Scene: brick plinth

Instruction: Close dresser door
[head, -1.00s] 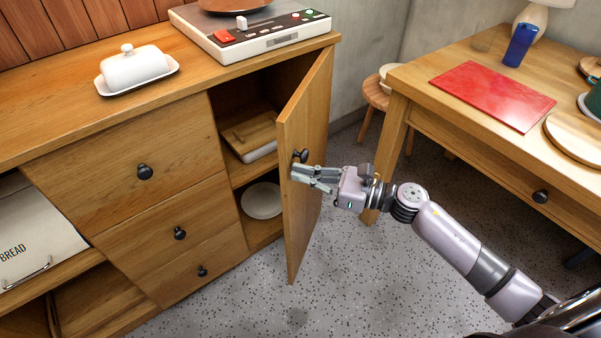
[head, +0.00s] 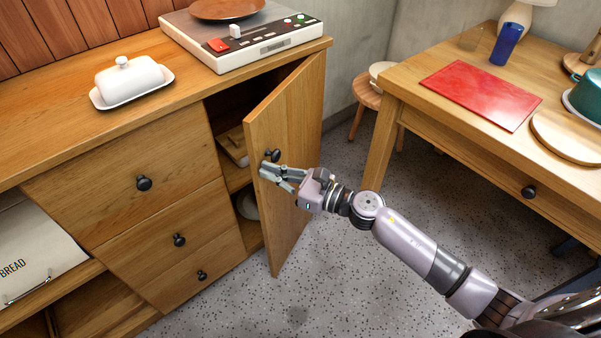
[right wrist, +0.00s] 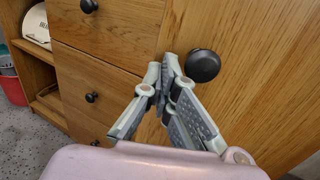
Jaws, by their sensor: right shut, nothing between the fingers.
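The dresser door (head: 291,150) is a wooden panel hinged on its right side. It stands partly open, and part of the compartment behind it shows in the head view. Its round black knob (head: 272,155) is near the free edge; the knob also shows in the right wrist view (right wrist: 202,66). My right gripper (head: 266,170) is shut and empty, with its fingertips at the door face just below the knob. In the right wrist view the fingertips (right wrist: 168,72) are beside the knob, near the door's edge. I cannot tell whether they touch the door. My left gripper is out of view.
The dresser's drawers (head: 134,162) are left of the door. A white butter dish (head: 130,80) and an appliance (head: 250,42) stand on top. A wooden table (head: 420,110) and a stool (head: 367,92) are to the right. Speckled floor is clear between them.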

